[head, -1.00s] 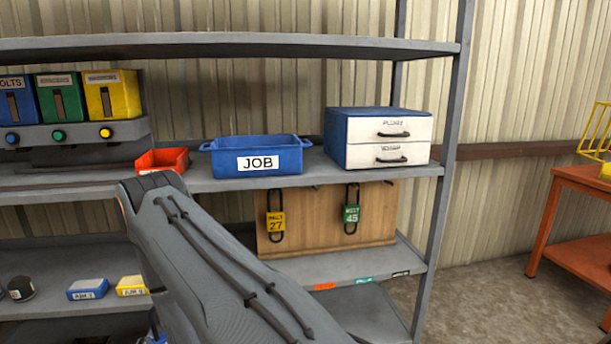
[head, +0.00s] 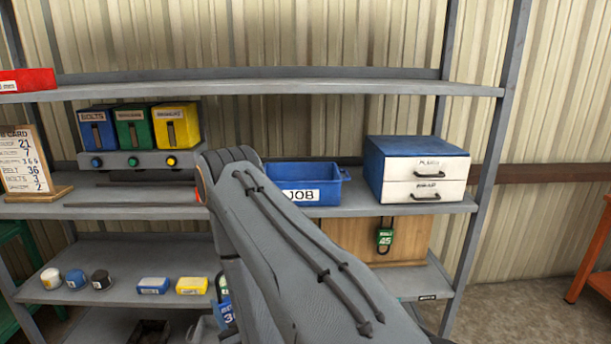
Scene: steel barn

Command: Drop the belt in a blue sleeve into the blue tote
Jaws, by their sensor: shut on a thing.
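The blue tote (head: 330,187), with a white label reading JOB, stands on the middle shelf. My raised arm covers its left part and the start of its label. My gripper is not visible; my forearm runs up across the picture and hides what lies behind its bend. A blue piece with a white label (head: 223,312) shows in part at the left edge of my arm, low in the picture. I cannot tell whether it is the belt in its blue sleeve or whether it is held.
A white-fronted drawer unit (head: 418,170) stands right of the tote. Blue, green and yellow bins (head: 136,128) stand left. An upper shelf (head: 290,88) runs above the tote. A green padlock (head: 385,238) hangs below. Small blue and yellow boxes (head: 172,286) lie on the lower shelf.

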